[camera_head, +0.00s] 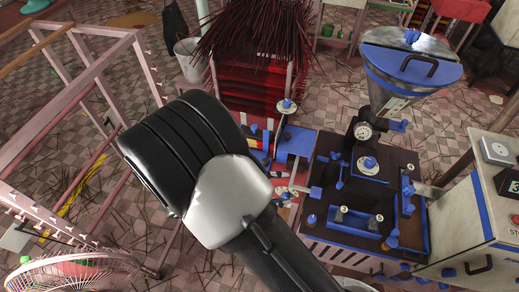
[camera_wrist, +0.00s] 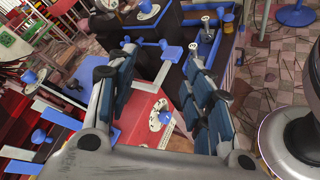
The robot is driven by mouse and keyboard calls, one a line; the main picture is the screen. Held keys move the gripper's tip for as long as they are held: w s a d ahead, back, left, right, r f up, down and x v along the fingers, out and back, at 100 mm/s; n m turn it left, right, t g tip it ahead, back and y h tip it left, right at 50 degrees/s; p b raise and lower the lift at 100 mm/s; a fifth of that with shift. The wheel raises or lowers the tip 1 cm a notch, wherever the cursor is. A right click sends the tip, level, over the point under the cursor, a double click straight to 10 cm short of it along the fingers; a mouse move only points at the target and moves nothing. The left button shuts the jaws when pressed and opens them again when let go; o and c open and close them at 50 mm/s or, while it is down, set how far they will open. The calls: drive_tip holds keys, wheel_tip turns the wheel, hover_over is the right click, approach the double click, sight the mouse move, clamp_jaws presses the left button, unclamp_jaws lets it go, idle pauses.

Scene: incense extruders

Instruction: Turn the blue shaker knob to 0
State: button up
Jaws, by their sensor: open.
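Several blue knobs on pale dials are in view, and I cannot tell for sure which is the shaker knob. In the wrist view one blue knob on a round white dial (camera_wrist: 159,113) lies on a red surface, seen between my gripper's fingers. A dial with a blue knob on red also shows in the head view (camera_head: 285,192), just right of my arm. My gripper (camera_wrist: 163,58) is open and empty, its two blue-padded fingers apart on either side of the dial in the picture. It does not visibly touch the knob. Dial marks are too small to read. My arm hides the gripper in the head view.
A dark-topped machine (camera_head: 335,175) with blue levers and a steel hopper (camera_head: 410,70) stands right of my arm. A pink rack (camera_head: 75,100) is at left, a fan (camera_head: 80,272) at lower left. Red incense bundles (camera_head: 255,40) stand behind. Sticks litter the tiled floor.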

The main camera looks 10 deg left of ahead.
drive_tip(key=s+a+f+n+t+y, duration=0.3)
drive_tip(key=a+f+n+t, duration=0.15)
drive_tip(key=f, duration=0.25)
drive_tip(key=s+a+f+n+t+y, duration=0.3)
drive_tip(key=f+n+y, duration=0.15)
drive_tip(key=f, duration=0.35)
drive_tip(key=s+a+f+n+t+y, duration=0.3)
drive_tip(key=f+n+t, duration=0.1)
drive_tip(key=f+n, duration=0.25)
drive_tip(key=w+d+b, duration=0.1)
drive_tip(key=w, duration=1.6)
drive_tip(key=shift+w+m+b, duration=0.2)
drive_tip(key=shift+m+b, duration=0.1)
drive_tip(key=shift+m, duration=0.15)
drive_tip(key=shift+f+g+h, duration=0.1)
drive_tip(key=shift+g+h, duration=0.15)
drive_tip(key=shift+c, duration=0.2)
drive_tip(key=shift+d, duration=0.1)
drive_tip(key=c, duration=1)
